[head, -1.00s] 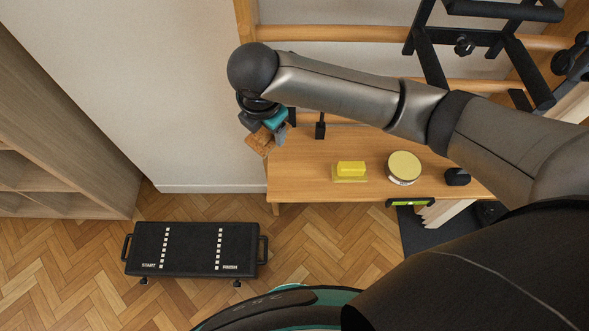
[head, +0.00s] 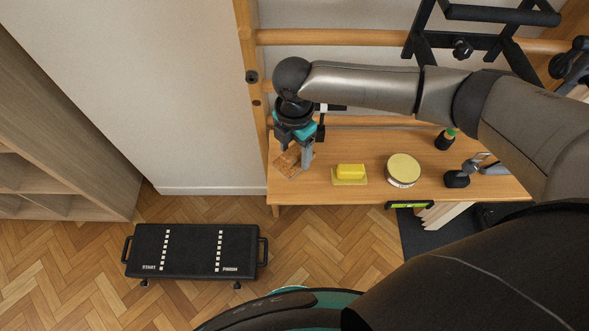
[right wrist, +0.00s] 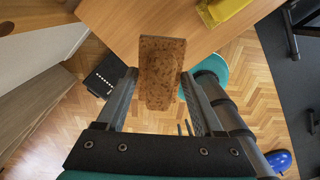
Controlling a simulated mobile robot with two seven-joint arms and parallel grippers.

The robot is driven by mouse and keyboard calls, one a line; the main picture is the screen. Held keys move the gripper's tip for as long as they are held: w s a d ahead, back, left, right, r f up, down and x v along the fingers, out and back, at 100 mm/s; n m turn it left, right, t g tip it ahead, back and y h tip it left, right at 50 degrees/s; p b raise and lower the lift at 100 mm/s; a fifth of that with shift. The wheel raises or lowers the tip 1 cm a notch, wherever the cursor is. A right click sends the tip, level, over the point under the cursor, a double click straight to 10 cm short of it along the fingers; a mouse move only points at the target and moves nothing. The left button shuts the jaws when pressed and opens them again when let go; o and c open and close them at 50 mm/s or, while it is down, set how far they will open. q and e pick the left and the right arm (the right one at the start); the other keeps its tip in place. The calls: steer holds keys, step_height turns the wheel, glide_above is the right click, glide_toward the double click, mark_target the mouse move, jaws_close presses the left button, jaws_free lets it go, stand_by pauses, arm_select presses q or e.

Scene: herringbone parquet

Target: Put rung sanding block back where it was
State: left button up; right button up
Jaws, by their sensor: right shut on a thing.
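The sanding block, a brown cork-like block (head: 288,163), is held in my right gripper (head: 294,148) above the left end of the wooden bench (head: 320,192). The right wrist view shows the block (right wrist: 161,65) between the two fingers of my right gripper (right wrist: 160,78), with the bench edge behind it. I cannot tell whether the block touches the bench top. My left gripper is not in view.
A yellow block (head: 351,171) on a flat yellow base and a round tin (head: 403,169) stand on the bench right of the gripper. Wooden wall bars (head: 330,36) rise behind. A black START/FINISH board (head: 192,249) sits left. A shelf (head: 60,150) stands far left.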

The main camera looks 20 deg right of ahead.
mark_target(294, 149)
step_height(294, 149, down, 8)
steer(key=shift+f+b, duration=0.15)
steer(key=shift+b, duration=0.6)
steer(key=o, duration=1.4)
step_height(294, 149, up, 12)
steer(key=shift+r+p, duration=0.1)
steer(key=shift+p, duration=1.05)
